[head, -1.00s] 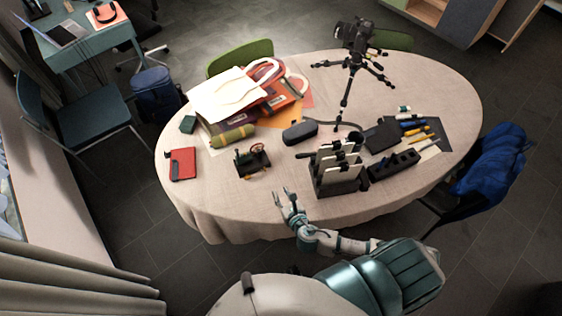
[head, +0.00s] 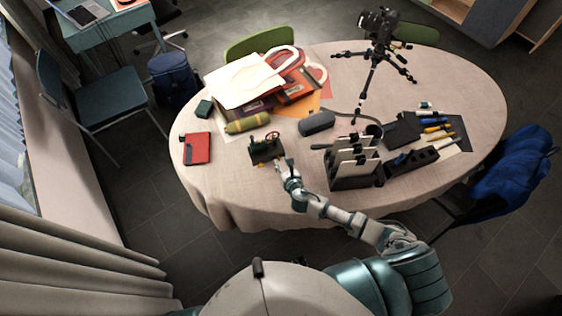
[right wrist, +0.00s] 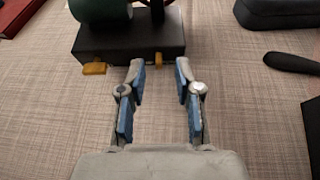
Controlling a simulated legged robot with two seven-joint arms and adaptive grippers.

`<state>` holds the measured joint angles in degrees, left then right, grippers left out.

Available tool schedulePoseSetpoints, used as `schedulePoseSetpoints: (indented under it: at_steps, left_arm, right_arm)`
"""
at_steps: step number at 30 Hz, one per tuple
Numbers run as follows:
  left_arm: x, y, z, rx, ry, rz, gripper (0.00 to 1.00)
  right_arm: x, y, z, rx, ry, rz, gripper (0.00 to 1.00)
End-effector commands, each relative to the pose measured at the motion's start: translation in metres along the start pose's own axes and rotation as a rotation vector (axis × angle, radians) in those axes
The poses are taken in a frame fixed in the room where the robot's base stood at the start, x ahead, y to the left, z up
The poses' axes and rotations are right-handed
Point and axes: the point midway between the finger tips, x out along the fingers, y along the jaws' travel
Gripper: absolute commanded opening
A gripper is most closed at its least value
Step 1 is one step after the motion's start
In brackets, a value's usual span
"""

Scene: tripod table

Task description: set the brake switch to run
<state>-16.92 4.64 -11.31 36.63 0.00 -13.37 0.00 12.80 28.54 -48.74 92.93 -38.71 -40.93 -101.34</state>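A small device with a black base (head: 266,155), a green drum and a red wheel stands near the front of the round table, left of the middle. In the right wrist view its black base (right wrist: 130,40) is at the top, with two yellow tabs at its front edge: a left tab (right wrist: 94,69) and a right tab (right wrist: 158,59). Which tab is the brake switch I cannot tell. My right gripper (head: 281,163) is just in front of the device. In the right wrist view its fingers (right wrist: 160,75) are apart with nothing between them, facing the right tab. My left gripper is not in view.
A black file holder (head: 355,182) with upright cards stands to the right of my right gripper. A red notebook (head: 198,148) lies to the left, a rolled green case (head: 247,122) behind. A tripod with a camera (head: 376,28) stands at the back. Bare cloth lies around the device.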

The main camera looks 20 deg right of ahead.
Motion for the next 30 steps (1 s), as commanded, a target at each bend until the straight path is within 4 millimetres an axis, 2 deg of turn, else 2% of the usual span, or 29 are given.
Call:
schedulePoseSetpoints:
  at_steps: [1,6,14,16,18,19,27,30]
  left_arm:
    - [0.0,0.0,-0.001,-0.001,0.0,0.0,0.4]
    - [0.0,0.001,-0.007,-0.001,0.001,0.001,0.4]
    - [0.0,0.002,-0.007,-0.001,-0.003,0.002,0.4]
    - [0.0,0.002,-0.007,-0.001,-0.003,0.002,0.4]
    - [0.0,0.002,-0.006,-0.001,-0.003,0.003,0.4]
    - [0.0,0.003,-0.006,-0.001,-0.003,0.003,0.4]
    - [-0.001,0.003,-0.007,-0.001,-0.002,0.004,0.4]
    - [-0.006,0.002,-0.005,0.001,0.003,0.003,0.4]
  right_arm:
    - [0.007,0.0,-0.001,0.0,-0.001,-0.001,0.33]
    - [0.018,0.0,0.0,0.0,-0.001,0.0,0.33]
    - [0.019,0.0,0.001,0.0,-0.001,0.0,0.33]
    - [0.019,0.0,0.0,0.0,-0.001,0.0,0.21]
    - [0.019,0.0,0.0,0.0,0.0,0.0,0.03]
    - [0.019,0.0,0.0,0.0,0.0,0.0,0.0]
    - [0.019,-0.001,0.0,0.0,0.0,0.0,0.0]
    - [0.018,-0.007,0.002,-0.001,0.001,-0.003,0.0]
